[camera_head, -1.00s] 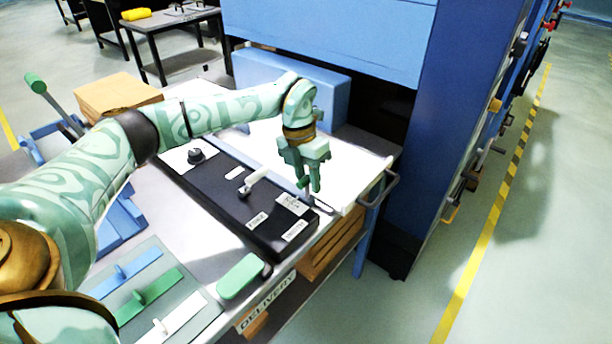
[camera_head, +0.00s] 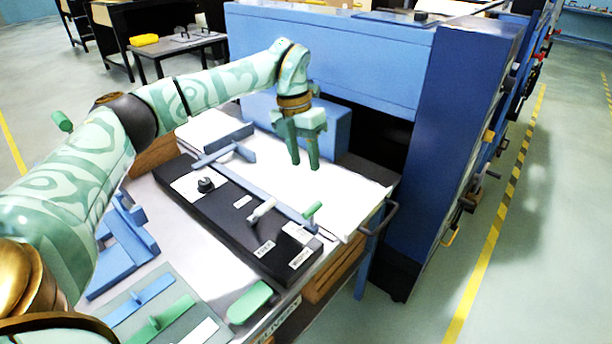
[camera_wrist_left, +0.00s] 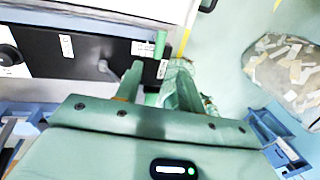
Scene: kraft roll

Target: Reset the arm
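My left gripper (camera_head: 303,166) hangs fingers down above the white bed of the bench in the head view. Its two fingers are apart with nothing between them. In the left wrist view the fingers (camera_wrist_left: 158,74) also stand apart and empty. A small green-tipped handle (camera_head: 312,210) stands at the right end of a blue bar, below and clear of the fingertips. It also shows beyond the fingers in the left wrist view (camera_wrist_left: 160,42). My right gripper is not in view.
A black control panel (camera_head: 228,222) with a dark knob (camera_head: 205,185) and a pale lever (camera_head: 262,210) lies in front of the bed. A blue machine (camera_head: 330,45) rises behind. A green-padded handle (camera_head: 250,302) is near the front edge. Open floor lies right.

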